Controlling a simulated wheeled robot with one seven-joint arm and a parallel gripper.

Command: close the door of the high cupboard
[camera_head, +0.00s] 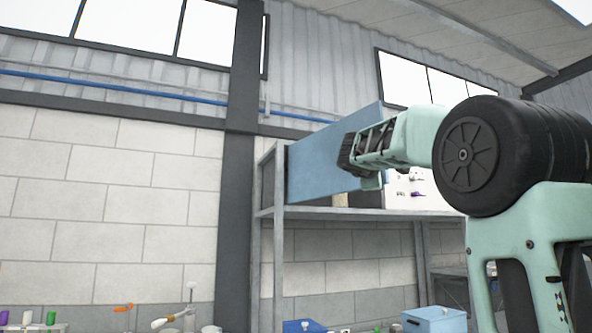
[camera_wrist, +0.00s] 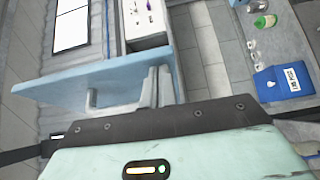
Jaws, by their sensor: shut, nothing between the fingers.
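The blue door (camera_head: 315,165) of the high cupboard stands open in the head view, swung out above a grey metal frame. In the wrist view the door (camera_wrist: 75,82) shows nearly edge-on, with a pale grey bar handle (camera_wrist: 92,103) on its near face. My gripper (camera_head: 347,152) is at the door in the head view, covering part of its right side. In the wrist view the closed fingers (camera_wrist: 160,85) are beside the door's right end, with nothing between them. I cannot tell whether they touch it. Most of the cupboard body is hidden behind the door and my arm.
A grey metal frame (camera_head: 279,225) stands below the door. A white surface with small dark items (camera_head: 408,188) shows behind my arm. A blue box (camera_head: 435,320) and a blue bin with a white label (camera_wrist: 283,84) are lower down.

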